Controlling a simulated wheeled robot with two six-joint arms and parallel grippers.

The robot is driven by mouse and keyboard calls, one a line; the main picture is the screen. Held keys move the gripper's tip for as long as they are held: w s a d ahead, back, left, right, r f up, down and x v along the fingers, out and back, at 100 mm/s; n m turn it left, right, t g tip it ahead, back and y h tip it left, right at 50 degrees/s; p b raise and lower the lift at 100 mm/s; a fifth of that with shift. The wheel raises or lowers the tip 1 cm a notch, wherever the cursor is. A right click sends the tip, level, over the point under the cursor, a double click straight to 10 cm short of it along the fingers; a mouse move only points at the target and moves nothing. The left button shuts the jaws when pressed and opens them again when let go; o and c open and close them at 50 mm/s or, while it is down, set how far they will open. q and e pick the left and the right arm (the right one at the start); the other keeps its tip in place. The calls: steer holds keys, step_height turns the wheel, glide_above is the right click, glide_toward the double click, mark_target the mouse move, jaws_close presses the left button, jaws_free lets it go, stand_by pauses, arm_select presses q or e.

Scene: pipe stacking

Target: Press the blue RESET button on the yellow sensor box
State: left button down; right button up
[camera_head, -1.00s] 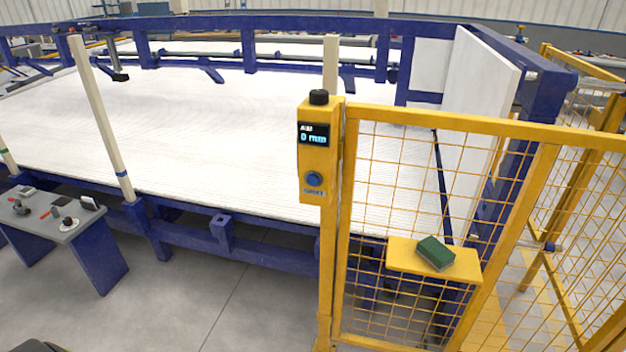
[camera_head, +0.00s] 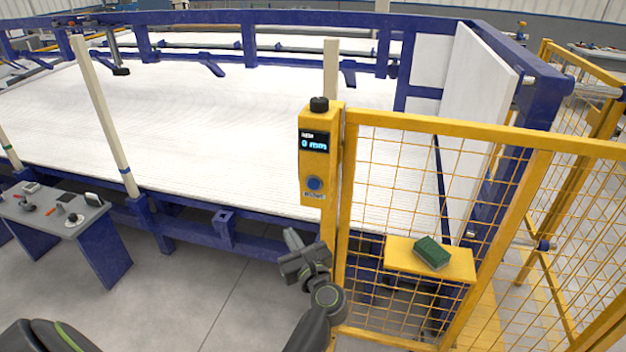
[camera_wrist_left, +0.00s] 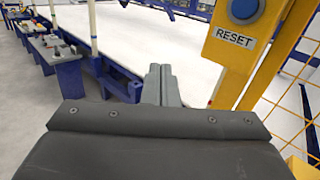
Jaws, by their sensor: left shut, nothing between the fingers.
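The yellow sensor box (camera_head: 313,175) stands on a yellow post at the fence corner, with a lit display reading 0 mm and a black knob on top. Its round blue RESET button (camera_head: 314,183) is low on the front face. In the left wrist view the blue button (camera_wrist_left: 243,9) is at the upper right, partly cut off, above the RESET label (camera_wrist_left: 234,38). My left gripper (camera_head: 292,238) is below and slightly left of the box, apart from it. In the left wrist view its fingers (camera_wrist_left: 160,72) are together and empty. My right gripper is not in view.
A yellow mesh fence (camera_head: 400,170) runs right from the post. A yellow shelf (camera_head: 400,258) on it bears a green sponge-like block (camera_head: 431,252). A blue frame with a white bed (camera_head: 200,120) lies behind. A grey-topped table (camera_head: 45,222) stands at left.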

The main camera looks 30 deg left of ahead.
arm_select(q)
steer(key=s+d+r+n+g+h+p, duration=0.1)
steer(key=d+r+n+g+h, duration=0.1)
steer(key=r+n, duration=0.6)
steer(key=d+n+h, duration=0.1)
steer(key=n+h, duration=0.1)
steer(key=n, duration=0.3)
steer(key=shift+d+r+n+g, duration=0.2)
steer(key=shift+r+n+g, duration=0.1)
steer(key=shift+g, duration=0.1)
steer(key=shift+a+p, duration=0.1)
steer(key=shift+p, duration=0.2)
